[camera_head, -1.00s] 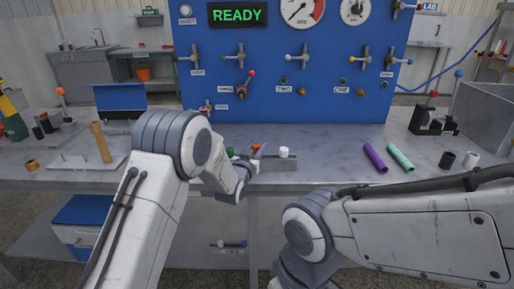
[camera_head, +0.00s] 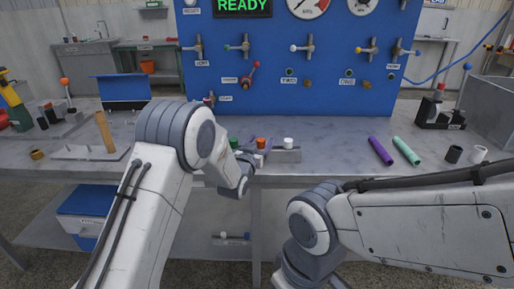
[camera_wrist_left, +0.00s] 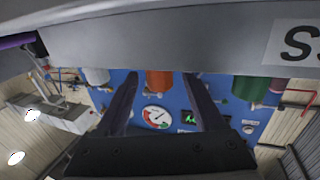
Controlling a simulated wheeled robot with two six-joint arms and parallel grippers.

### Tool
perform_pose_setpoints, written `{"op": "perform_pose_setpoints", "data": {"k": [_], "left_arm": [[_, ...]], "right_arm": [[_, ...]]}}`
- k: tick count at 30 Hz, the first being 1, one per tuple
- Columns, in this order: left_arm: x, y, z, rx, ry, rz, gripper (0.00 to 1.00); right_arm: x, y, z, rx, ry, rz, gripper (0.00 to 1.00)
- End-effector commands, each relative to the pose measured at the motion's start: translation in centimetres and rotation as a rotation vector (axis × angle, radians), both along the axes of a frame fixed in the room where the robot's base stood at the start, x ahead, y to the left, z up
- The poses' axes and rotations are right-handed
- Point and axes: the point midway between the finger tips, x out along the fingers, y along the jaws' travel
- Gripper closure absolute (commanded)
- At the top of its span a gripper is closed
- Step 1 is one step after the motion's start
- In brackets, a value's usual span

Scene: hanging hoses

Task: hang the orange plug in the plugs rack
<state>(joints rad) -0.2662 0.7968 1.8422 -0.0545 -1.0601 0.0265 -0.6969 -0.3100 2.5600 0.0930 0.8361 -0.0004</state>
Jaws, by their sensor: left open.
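The orange plug (camera_head: 261,143) stands upright at the plugs rack (camera_head: 285,155), between a green plug (camera_head: 234,143) and a white plug (camera_head: 288,142). In the left wrist view, which is upside down, the orange plug (camera_wrist_left: 159,80) shows between and beyond the two dark fingers of my left gripper (camera_wrist_left: 162,85). These fingers are spread apart, with a gap on both sides of the plug. The rack's grey bar (camera_wrist_left: 170,42) crosses the top of that view and hides the plug's lower part. My right gripper is out of the picture.
A purple tube (camera_head: 380,150) and a mint tube (camera_head: 406,151) lie right of the rack. A blue panel (camera_head: 300,90) with valves stands behind. A tan upright cylinder (camera_head: 104,132) is at left. Tabletop between rack and panel is mostly clear.

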Motion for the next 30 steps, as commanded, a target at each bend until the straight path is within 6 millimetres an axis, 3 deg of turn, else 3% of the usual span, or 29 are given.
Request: {"op": "perform_pose_setpoints", "data": {"k": [15, 21, 30], "left_arm": [[-8.2, 2.7, 0.0, 0.000, 0.000, 0.000, 0.30], [-9.4, 3.1, 0.1, 0.000, 0.000, 0.000, 0.30], [-9.5, 3.1, 0.1, 0.000, 0.001, 0.000, 0.30]], "right_arm": [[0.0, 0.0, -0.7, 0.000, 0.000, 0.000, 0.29], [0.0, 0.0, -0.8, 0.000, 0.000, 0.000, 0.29], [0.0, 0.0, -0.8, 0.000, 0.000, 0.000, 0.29]]}}
